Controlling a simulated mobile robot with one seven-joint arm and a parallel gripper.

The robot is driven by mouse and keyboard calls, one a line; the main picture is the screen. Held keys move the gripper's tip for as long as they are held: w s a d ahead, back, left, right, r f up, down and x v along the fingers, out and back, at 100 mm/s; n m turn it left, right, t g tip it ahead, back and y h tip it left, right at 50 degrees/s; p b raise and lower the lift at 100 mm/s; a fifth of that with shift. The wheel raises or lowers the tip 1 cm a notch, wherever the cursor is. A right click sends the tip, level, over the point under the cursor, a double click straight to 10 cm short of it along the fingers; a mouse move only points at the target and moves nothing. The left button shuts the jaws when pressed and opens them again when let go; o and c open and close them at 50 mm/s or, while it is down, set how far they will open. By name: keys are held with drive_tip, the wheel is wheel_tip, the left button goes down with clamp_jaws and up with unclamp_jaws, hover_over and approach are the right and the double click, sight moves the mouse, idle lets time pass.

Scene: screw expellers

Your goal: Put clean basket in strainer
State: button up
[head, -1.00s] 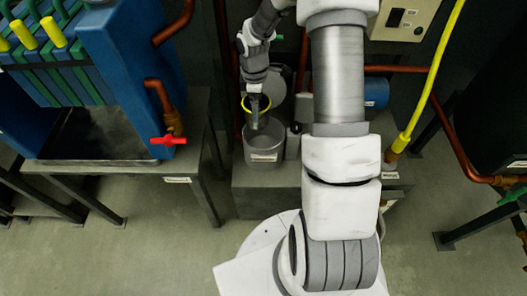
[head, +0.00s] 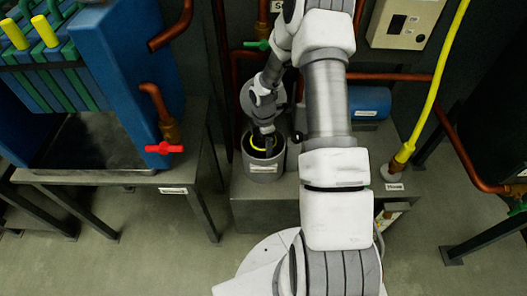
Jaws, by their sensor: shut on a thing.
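The strainer is a grey, open-topped cylinder (head: 264,171) with a label on its front, standing on a low dark bench. My gripper (head: 267,147) points down into the mouth and is shut on the basket's upper part. My fingers and wrist hide part of the basket, and its lower body is out of sight inside the strainer. I cannot tell whether the basket touches the bottom. A round grey lid (head: 248,98) stands raised behind the strainer, partly hidden by my wrist.
The low bench (head: 262,212) carries the strainer and a blue motor (head: 370,102). At left is a blue filter press (head: 122,75) with a red-handled valve (head: 164,148) on a steel table (head: 105,178). A yellow hose (head: 436,90) and copper pipes stand at right.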

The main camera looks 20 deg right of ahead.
drive_tip(key=shift+f+b, duration=0.3)
drive_tip(key=shift+f, duration=1)
drive_tip(key=shift+f, duration=0.2)
drive_tip(key=o, duration=1.3)
drive_tip(key=shift+c, duration=0.2)
